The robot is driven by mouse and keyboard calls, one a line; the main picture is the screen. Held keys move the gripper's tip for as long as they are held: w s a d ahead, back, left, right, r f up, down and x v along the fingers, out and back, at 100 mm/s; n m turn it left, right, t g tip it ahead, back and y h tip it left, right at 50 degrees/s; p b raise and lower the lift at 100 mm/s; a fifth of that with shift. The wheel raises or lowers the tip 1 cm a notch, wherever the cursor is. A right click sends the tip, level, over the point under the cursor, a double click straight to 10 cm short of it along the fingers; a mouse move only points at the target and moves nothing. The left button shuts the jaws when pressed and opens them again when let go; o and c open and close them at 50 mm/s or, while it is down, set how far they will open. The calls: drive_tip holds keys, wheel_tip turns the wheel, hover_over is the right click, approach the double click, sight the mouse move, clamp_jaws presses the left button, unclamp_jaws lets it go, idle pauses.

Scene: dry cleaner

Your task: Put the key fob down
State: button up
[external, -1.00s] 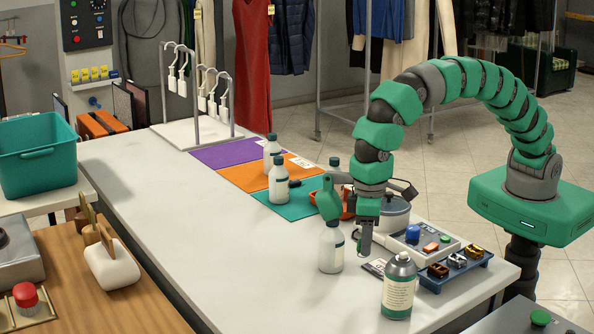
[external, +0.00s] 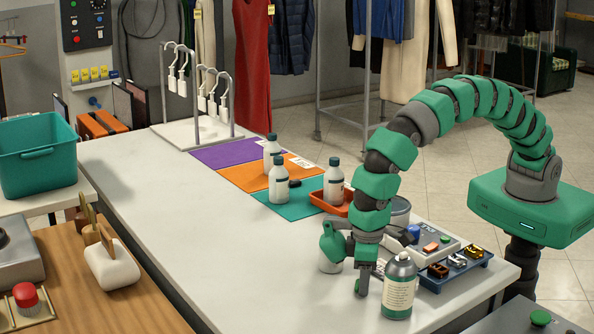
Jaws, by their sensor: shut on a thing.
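The fingers hide the rest. The can (external: 400,287) stands close on the right.
A grey control box (external: 448,243) and a blue tray (external: 434,285) with small items lie at right. An orange tray (external: 327,207), bottles (external: 279,184) and coloured mats (external: 243,176) lie behind. The left front of the table is clear.

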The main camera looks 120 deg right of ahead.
drive_tip(key=o, duration=1)
drive_tip(key=shift+c, duration=0.2)
wheel_tip(320, 180, up, 12)
